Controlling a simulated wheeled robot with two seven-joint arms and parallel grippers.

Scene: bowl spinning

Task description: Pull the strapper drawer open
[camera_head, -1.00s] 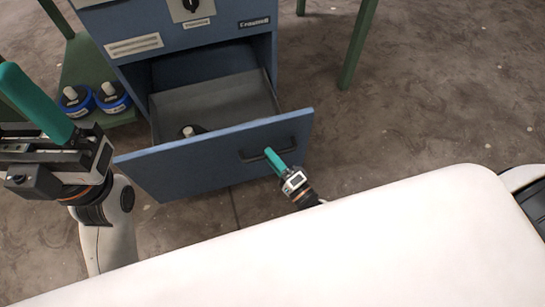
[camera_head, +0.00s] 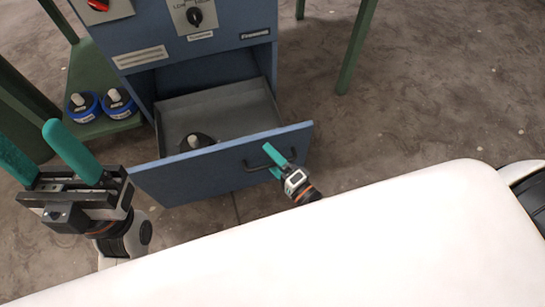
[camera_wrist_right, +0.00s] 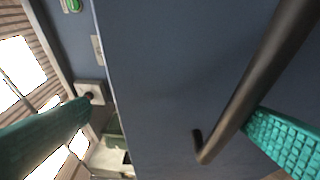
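The blue drawer (camera_head: 205,175) is pulled well out of the blue cabinet (camera_head: 150,83), with its grey inside showing. A dark handle (camera_head: 251,166) is on the right part of its front. My right gripper (camera_head: 275,162) is at this handle, its teal fingers apart. In the right wrist view the handle (camera_wrist_right: 255,80) runs between the widely spaced fingers, close to or touching the right one; contact is unclear. The drawer front (camera_wrist_right: 170,100) fills the middle there. My left gripper (camera_head: 45,155) is open and empty, left of the drawer, apart from it.
A dark round object with a pale knob (camera_head: 195,141) lies in the drawer. Two blue-and-black objects (camera_head: 101,104) stand on a green shelf (camera_head: 85,60) at left. The cabinet has a selector knob (camera_head: 194,16). A white surface (camera_head: 380,240) fills the foreground. Floor to the right is clear.

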